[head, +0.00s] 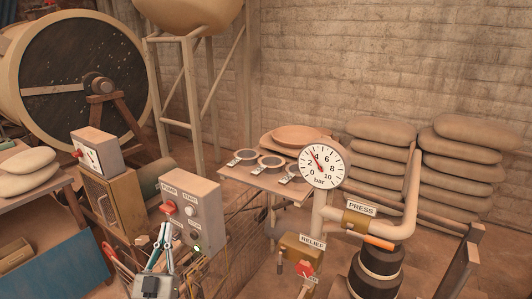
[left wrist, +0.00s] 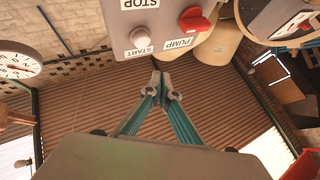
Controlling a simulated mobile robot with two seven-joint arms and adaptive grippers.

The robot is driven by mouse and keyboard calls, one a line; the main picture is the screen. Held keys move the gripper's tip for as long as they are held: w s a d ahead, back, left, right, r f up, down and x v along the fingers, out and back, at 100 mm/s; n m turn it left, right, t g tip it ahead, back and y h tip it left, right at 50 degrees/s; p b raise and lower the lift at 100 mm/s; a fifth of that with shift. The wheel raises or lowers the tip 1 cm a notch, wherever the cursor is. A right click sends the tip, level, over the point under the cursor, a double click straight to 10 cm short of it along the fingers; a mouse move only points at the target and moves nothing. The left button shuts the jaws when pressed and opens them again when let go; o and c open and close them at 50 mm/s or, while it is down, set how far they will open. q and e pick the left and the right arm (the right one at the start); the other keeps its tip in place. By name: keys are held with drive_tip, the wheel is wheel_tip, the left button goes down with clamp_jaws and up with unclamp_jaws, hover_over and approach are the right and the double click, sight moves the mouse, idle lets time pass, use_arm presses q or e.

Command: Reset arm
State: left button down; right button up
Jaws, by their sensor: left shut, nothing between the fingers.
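My left gripper (head: 164,229) is in front of the grey pump control box (head: 206,205) in the head view. Its teal fingers point up and are shut with nothing between them. The left wrist view shows the closed fingertips (left wrist: 161,80) just apart, in the picture, from the lower edge of the upside-down control box (left wrist: 150,30). The box carries a red PUMP knob (head: 168,208), a white START button (head: 190,210), a STOP button and a lit green lamp (head: 196,248). My right gripper is not in view.
A round bar gauge (head: 321,166) stands right of the box, above the pipe labelled PRESS (head: 360,209). An orange handle (head: 378,242) and a red RELIEF knob (head: 305,268) are below it. A small table (head: 262,180) holds several round items. Stacked sacks (head: 375,150) line the wall.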

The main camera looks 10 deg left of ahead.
use_arm(q)
drive_tip(key=s+d+f+m+g+h, duration=0.25)
drive_tip(key=s+d+f+g, duration=0.2)
drive_tip(key=f, duration=0.45)
drive_tip(key=s+d+f+m+g+h, duration=0.25)
drive_tip(key=s+d+f, duration=0.25)
drive_tip(key=f, duration=0.4)
drive_tip(key=s+d+f+g, duration=0.3)
drive_tip(key=s+f, duration=0.2)
drive_tip(key=s, duration=0.1)
drive_tip(key=s+d+f+m+g+h, duration=0.1)
drive_tip(key=s+d+f+g, duration=0.2)
drive_tip(key=s, duration=0.4)
wheel_tip(320, 180, down, 2)
drive_tip(key=shift+s+d+f+g, duration=0.1)
drive_tip(key=shift+s+d+g, duration=0.25)
drive_tip(key=shift+g, duration=0.15)
